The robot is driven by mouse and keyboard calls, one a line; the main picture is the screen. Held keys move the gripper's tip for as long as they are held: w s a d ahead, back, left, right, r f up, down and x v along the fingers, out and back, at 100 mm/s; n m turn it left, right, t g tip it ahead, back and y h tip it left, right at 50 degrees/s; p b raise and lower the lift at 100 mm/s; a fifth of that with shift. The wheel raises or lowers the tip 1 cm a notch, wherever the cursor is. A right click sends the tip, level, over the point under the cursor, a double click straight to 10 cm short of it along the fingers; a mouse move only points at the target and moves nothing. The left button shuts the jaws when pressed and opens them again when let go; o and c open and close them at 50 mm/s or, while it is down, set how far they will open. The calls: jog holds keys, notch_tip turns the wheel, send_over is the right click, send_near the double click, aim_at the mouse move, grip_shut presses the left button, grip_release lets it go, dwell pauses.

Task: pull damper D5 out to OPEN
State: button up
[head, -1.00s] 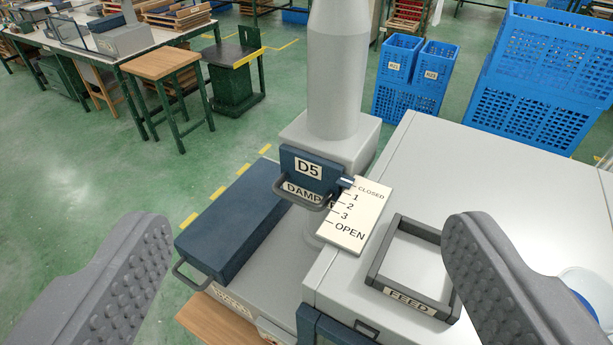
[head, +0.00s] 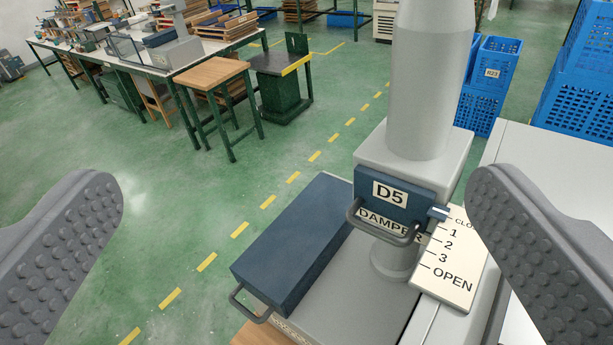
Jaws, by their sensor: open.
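Damper D5 (head: 388,193) is a dark blue block with a grey bar handle (head: 383,224) on its front, set in the grey housing under a vertical pipe. A white scale plate (head: 453,262) beside it runs from CLOSED through 1, 2, 3 to OPEN. The damper's pale pointer (head: 439,213) sits at the CLOSED end, though my right finger covers part of that word. My gripper (head: 298,245) is open and empty, its fingers wide apart at the left and right edges. The damper shows between them, closer to the right finger, and the handle is not held.
A blue drawer-like box (head: 300,240) with its own handle (head: 249,303) lies below left of the damper. A grey cabinet (head: 540,165) stands at the right. Blue crates (head: 487,85) and a wooden-topped stool (head: 212,75) are behind. Green floor is clear at the left.

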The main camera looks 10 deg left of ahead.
jog(key=w+a+f+m+t+p, duration=0.1)
jog(key=w+a+f, duration=0.2)
jog(key=w, duration=0.2)
jog(key=w+a+f+m+p, duration=0.1)
jog(key=w+a+f+p, duration=0.1)
jog(key=w+a, duration=0.15)
jog(key=m+g+h+p, duration=0.2)
jog(key=m+h+p, duration=0.3)
jog(key=h, duration=0.6)
send_near(375, 228)
jog(key=shift+n, duration=0.3)
jog(key=p+x, duration=0.1)
jog(key=x, duration=0.2)
jog(key=p+x, duration=0.1)
jog(key=x, duration=0.2)
jog(key=p+x, duration=0.1)
jog(key=x, duration=0.3)
jog(key=shift+f, duration=0.35)
